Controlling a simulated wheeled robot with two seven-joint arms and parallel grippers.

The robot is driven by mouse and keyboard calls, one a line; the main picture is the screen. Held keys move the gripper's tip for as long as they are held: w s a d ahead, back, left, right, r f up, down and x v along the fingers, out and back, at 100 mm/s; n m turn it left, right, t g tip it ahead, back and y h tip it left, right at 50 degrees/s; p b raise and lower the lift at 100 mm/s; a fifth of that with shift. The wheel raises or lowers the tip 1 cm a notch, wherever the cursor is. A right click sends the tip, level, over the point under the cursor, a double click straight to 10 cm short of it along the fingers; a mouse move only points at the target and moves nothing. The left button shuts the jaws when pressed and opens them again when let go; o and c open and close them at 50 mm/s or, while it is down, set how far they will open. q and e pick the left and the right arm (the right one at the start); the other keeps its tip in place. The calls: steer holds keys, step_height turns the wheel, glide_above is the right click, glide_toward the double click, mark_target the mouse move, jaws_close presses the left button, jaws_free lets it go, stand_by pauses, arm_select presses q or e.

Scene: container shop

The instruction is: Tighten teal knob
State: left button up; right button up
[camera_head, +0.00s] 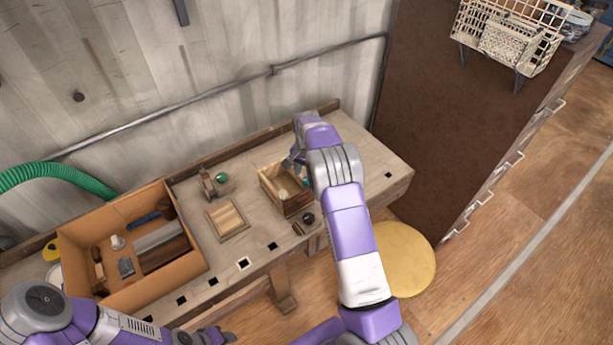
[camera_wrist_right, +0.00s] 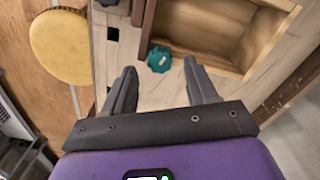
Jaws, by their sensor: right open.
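The teal knob (camera_wrist_right: 158,59) shows in the right wrist view, round and toothed, just beyond and between my right fingertips. It sits against the outer wall of an open wooden box (camera_wrist_right: 208,61). My right gripper (camera_wrist_right: 160,70) is open, with its two dark fingers apart and nothing between them. A green round piece (camera_head: 221,177) shows farther left on the bench. My left arm is low at the left, its jaws unclear.
A wooden workbench (camera_head: 350,172) stands along the wall. A large orange-brown tray (camera_head: 190,279) with tools is at its left, and a small wooden frame (camera_head: 227,219) lies mid-bench. A yellow round stool (camera_head: 405,260) stands in front. A brown panel (camera_head: 450,110) rises at the right.

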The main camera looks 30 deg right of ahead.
mark_target(306, 179)
arm_select(q)
steer(key=shift+r, duration=0.2)
arm_select(e)
step_height(306, 179, up, 5)
stand_by(0.5)
